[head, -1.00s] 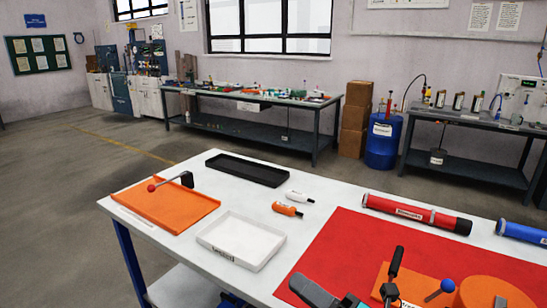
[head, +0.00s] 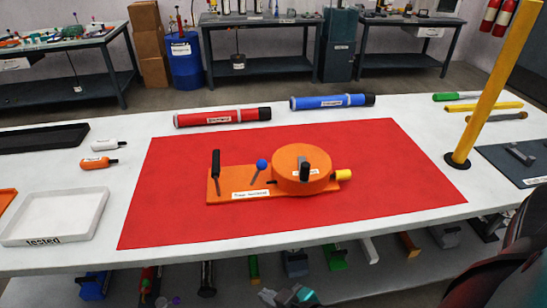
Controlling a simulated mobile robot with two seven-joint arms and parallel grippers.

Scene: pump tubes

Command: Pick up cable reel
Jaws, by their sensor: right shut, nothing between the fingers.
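I cannot make out a clear cable reel in the head view. An orange round-bodied device (head: 301,170) with a flat base, a black upright handle, a blue-knobbed lever and a yellow end lies on the red mat (head: 370,215). My right gripper (head: 520,245) shows only as part of a dark, blurred shape at the lower right edge, beside the table and apart from the device. It is shut and empty; its fingertips are hard to make out.
A red tube (head: 222,117) and a blue tube (head: 332,102) lie behind the mat. A white tray (head: 55,217) stands at left. A yellow post (head: 490,85) rises at right. Several items fill the lower shelf (head: 400,270). The mat's right part is clear.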

